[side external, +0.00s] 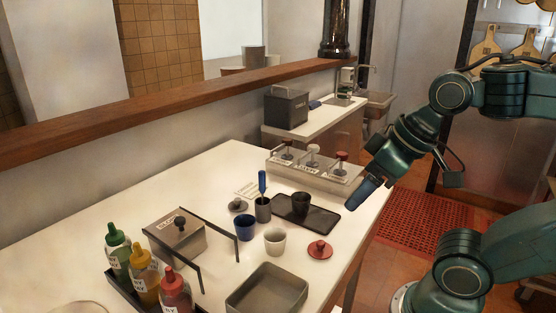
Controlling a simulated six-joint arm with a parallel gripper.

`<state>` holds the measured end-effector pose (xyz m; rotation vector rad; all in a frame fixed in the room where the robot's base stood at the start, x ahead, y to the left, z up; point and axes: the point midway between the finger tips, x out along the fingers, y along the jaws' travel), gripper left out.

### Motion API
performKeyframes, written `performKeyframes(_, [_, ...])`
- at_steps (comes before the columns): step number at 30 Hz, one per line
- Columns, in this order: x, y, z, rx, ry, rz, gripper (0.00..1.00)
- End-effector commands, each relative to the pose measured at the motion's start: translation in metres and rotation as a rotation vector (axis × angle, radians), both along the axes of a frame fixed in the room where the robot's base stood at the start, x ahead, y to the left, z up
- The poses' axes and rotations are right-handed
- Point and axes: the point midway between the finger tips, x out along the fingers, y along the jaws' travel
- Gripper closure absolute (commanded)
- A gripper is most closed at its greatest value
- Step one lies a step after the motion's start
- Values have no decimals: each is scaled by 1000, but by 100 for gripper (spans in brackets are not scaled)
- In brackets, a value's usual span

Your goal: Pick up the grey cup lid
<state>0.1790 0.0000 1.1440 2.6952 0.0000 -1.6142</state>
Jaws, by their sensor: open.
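The grey cup lid (238,205) lies on the white table, a small round disc with a dark knob on top. It is behind the blue cup (246,228) and left of the dark grey cup (263,209) that holds a blue-handled tool (262,184). My gripper (362,194) is high at the right, above the table's right edge and well apart from the lid. It points down and left, and its blue fingers are empty.
A black tray (322,222) bears a dark cup (301,203). A white cup (275,241), a red lid (320,250) and a grey bin (243,306) stand nearer. A metal box (165,246), sauce bottles (118,250) and a condiment rack (340,184) surround them. The table's far left is clear.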

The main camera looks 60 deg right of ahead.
Motion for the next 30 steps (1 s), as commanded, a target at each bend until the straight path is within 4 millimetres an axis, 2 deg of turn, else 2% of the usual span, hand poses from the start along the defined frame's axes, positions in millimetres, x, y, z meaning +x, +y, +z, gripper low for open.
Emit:
performKeyframes(14, [0, 0, 0, 0, 0, 0, 35])
performKeyframes(18, [0, 0, 0, 0, 0, 0, 55])
performKeyframes(30, [4, 0, 3, -7, 4, 11, 55])
